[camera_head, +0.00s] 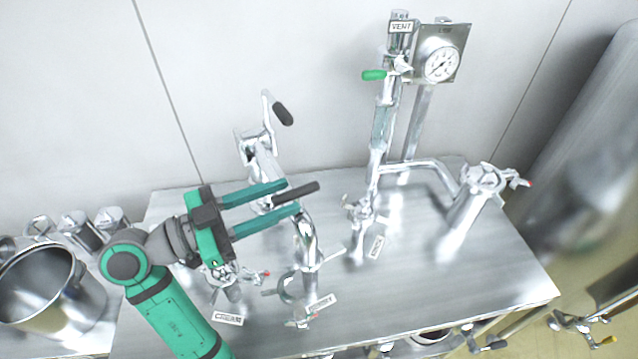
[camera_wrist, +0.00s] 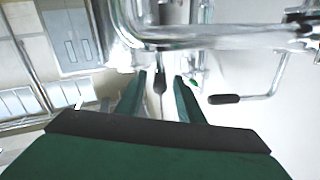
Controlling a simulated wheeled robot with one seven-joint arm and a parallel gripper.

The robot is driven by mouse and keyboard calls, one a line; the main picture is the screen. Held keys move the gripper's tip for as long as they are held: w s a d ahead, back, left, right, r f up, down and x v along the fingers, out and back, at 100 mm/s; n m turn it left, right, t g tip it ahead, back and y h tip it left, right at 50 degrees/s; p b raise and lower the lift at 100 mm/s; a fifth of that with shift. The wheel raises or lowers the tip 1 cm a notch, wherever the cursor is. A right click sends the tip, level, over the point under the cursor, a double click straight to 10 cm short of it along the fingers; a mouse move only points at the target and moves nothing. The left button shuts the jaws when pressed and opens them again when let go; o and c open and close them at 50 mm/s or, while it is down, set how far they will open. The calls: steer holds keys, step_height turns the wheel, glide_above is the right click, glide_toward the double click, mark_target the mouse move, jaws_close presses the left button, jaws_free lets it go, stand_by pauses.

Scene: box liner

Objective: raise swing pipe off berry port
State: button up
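The swing pipe (camera_head: 306,238) is a shiny bent tube on a post, with its elbow turned down over a front port (camera_head: 308,266). The label (camera_head: 320,302) beside that port is too small to read surely, and I cannot tell whether the pipe end is seated. A black-gripped handle (camera_head: 304,192) sticks out from the pipe. My green gripper (camera_head: 290,197) is open, its two fingers on either side of this handle. In the wrist view the black handle end (camera_wrist: 160,82) shows between the fingers (camera_wrist: 159,92), with gaps on both sides.
A crank with a black grip (camera_head: 283,113) rises behind the pipe. A port labelled CREAM (camera_head: 228,319) sits below my gripper. A VENT column (camera_head: 380,125) with a gauge (camera_head: 441,64) stands right. A steel pot (camera_head: 50,290) is at left. The table's right front (camera_head: 450,285) is clear.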

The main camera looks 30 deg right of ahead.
mark_target(315, 183)
steer(key=d, duration=0.7)
steer(key=shift+w+d, duration=0.2)
steer(key=shift+d, duration=0.15)
steer(key=shift+s, duration=0.1)
steer(key=shift+s, duration=0.1)
jaws_close()
